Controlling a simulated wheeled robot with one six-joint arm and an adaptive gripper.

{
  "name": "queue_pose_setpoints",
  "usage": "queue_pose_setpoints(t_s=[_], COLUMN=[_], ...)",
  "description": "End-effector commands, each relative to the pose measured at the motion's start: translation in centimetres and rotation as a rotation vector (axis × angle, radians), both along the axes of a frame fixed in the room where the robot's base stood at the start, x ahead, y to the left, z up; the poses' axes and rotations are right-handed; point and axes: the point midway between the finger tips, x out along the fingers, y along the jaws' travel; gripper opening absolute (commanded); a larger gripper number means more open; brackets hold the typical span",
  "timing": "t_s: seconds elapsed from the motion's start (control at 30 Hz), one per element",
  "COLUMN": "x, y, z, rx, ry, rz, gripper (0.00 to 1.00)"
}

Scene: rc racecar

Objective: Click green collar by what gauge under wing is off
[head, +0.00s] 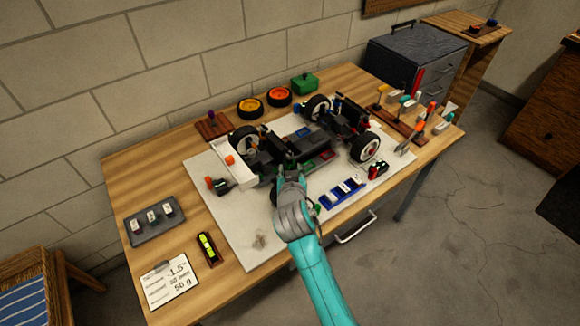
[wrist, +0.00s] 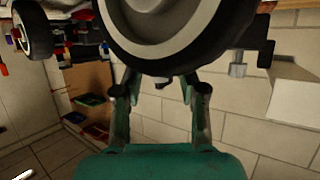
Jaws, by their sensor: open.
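My gripper (head: 290,170) is at the near side of the race car's dark chassis (head: 310,147), beside its front-left part. In the wrist view my gripper (wrist: 160,84) is open, with nothing between its fingers. A black tyre with a grey rim (wrist: 165,25) fills the top of that view, just beyond the fingertips. The car's white wing (head: 232,165) is at its left end. A small dark object with an orange-red end (head: 216,185) lies by the wing's near end. I cannot tell a gauge reading or pick out a green collar for certain.
The car stands on a pale mat (head: 225,215). A grey tray (head: 154,221), a yellow-green level (head: 207,247) and a marked card (head: 169,281) lie left. A tool rack (head: 405,117) stands right.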

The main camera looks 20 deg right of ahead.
Motion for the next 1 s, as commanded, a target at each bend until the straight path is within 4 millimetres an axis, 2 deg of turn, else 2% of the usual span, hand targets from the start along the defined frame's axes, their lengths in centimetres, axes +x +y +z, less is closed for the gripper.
queue_pose_setpoints(t_s=[0.2,0.4,0.6,1.0], x=[-4.1,-6.6,-7.6,-7.7], y=[1.2,1.8,2.1,2.0], z=[1.6,2.7,3.2,3.2], rx=[0.0,-0.001,0.0,-0.001], ry=[0.001,0.001,0.002,0.002], rz=[0.001,0.0,0.0,-0.001], gripper=[0.42,0.42,0.42,0.42])
